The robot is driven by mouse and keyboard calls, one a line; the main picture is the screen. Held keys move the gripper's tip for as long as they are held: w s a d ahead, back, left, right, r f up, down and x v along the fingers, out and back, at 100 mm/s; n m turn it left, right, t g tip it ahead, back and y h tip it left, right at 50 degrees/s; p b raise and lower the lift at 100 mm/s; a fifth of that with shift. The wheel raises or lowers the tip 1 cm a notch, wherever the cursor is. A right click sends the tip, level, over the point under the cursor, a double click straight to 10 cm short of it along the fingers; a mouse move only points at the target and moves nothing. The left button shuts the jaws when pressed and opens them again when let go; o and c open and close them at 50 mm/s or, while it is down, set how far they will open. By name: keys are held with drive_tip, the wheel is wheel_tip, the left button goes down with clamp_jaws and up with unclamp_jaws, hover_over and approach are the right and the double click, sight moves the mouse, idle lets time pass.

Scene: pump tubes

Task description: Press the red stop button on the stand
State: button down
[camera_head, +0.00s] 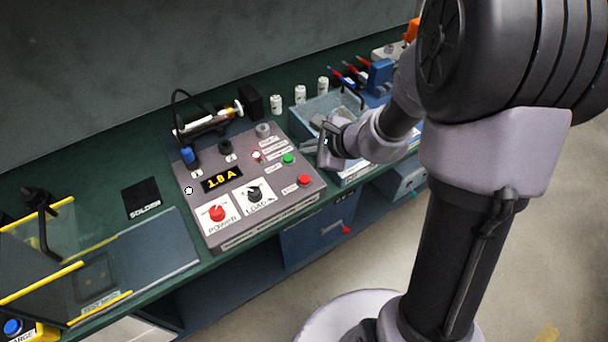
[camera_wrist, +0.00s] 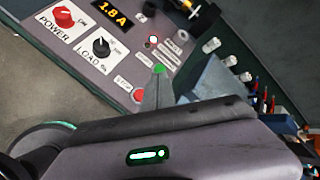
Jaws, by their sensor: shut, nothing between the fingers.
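The red stop button (camera_head: 304,180) sits at the right front of the sloped grey stand (camera_head: 236,221). In the wrist view the red button (camera_wrist: 139,95) is just left of my fingers, partly close to their edge. A green button (camera_head: 288,158) is behind it on the stand; in the wrist view it shows at my fingertips (camera_wrist: 158,74). My gripper (camera_head: 325,150) is shut and empty, to the right of the buttons, over the stand's right edge. Whether the fingertips touch the panel cannot be told.
A blue-grey bin (camera_head: 318,106) and white bottles (camera_head: 300,94) stand behind my gripper.

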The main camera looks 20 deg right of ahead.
sight(307, 180)
wheel_tip(307, 180, down, 8)
drive_tip(key=b, duration=0.6)
drive_tip(key=shift+f+b, duration=0.1)
drive_tip(key=shift+b, duration=0.2)
drive_tip(key=shift+f+b, duration=0.3)
drive_tip(key=shift+b, duration=0.05)
idle(1.2)
drive_tip(key=shift+f+b, duration=0.4)
drive_tip(key=shift+b, duration=0.2)
drive_tip(key=shift+f+b, duration=0.6)
drive_tip(key=shift+b, duration=0.15)
idle(0.5)
drive_tip(key=shift+r, duration=0.1)
drive_tip(key=shift+r+p, duration=0.8)
drive_tip(key=shift+r, duration=0.15)
